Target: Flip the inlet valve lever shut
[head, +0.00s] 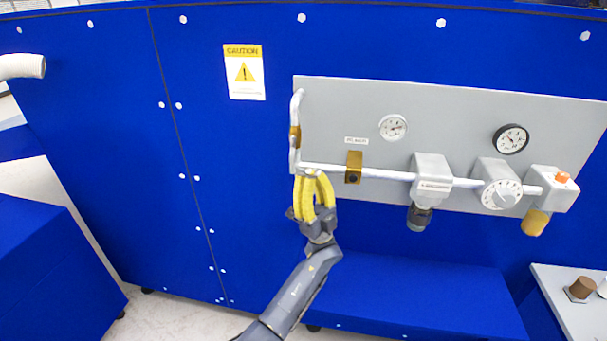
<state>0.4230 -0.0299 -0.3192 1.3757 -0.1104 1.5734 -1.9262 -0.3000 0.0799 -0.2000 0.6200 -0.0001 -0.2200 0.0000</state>
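A brass-coloured valve block (353,167) sits on the horizontal pipe of the grey panel, with a small label above it. I cannot make out a separate lever on it. My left gripper (313,178) has yellow fingers pointing up at the pipe's left end, just left of and slightly below the brass block. The fingers overlap the lower edge of the pipe in the head view; I cannot tell whether they touch it. A narrow gap shows between the fingers lower down, but their tips are too close to the pipe to judge. My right gripper is not in view.
The grey panel (450,110) carries a white gauge (393,127), a black-rimmed gauge (511,138), a filter unit (431,178), a round dial (501,193) and an orange-buttoned unit (551,187). A blue ledge (430,295) juts out below. A grey side table (575,315) stands lower right.

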